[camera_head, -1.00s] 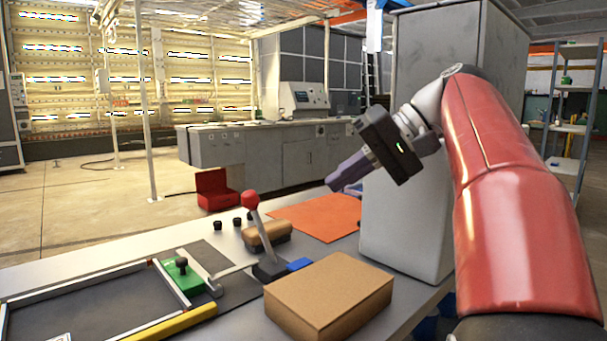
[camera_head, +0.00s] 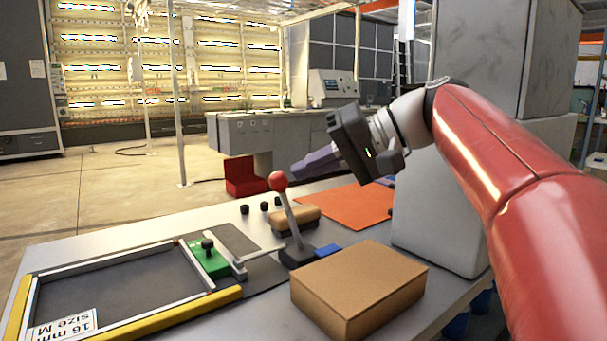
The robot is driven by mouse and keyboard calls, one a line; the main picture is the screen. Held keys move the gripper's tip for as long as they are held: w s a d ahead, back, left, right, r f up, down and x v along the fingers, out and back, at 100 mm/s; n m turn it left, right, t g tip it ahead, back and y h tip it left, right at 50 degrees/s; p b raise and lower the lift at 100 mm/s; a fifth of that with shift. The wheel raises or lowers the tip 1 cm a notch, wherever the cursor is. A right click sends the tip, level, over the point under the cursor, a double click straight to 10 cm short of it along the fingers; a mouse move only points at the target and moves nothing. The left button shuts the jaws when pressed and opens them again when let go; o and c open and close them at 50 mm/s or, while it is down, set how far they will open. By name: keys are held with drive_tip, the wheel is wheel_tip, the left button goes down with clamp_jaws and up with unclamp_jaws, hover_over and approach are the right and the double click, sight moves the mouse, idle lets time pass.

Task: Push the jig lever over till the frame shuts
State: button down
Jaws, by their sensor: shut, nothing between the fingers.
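The jig lever (camera_head: 288,211) stands on a dark base, with a red ball knob (camera_head: 278,181) at its top, tilted slightly left. A metal link runs left from its base to a green block with a black knob (camera_head: 208,255). The green block sits at the right end of the frame (camera_head: 128,256), a metal rectangle with yellow side bars on a dark mat. My gripper (camera_head: 297,171) is shut and empty. In the picture its fingertips are just right of and above the red knob; a gap shows between them, and the depth is hard to judge.
A cardboard box (camera_head: 358,285) stands close in front of the lever. A brown-topped brush or block (camera_head: 294,216), an orange sheet (camera_head: 345,209) and several small black knobs lie behind. A red bin (camera_head: 243,177) is beyond the table. A tall grey machine (camera_head: 440,215) stands at right.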

drive_tip(key=shift+w+a+f, duration=0.15)
drive_tip(key=shift+a+f, duration=0.15)
drive_tip(key=shift+a, duration=0.25)
drive_tip(key=s+a, duration=0.1)
drive_tip(key=s+a+h+b, duration=0.1)
drive_tip(key=shift+a+f+n, duration=0.3)
drive_tip(key=shift+a+f, duration=0.1)
drive_tip(key=shift+w, duration=0.1)
drive_tip(key=shift+w+d+r+p, duration=0.2)
drive_tip(key=shift+w+d+p, duration=0.15)
drive_tip(key=shift+d+p, duration=0.25)
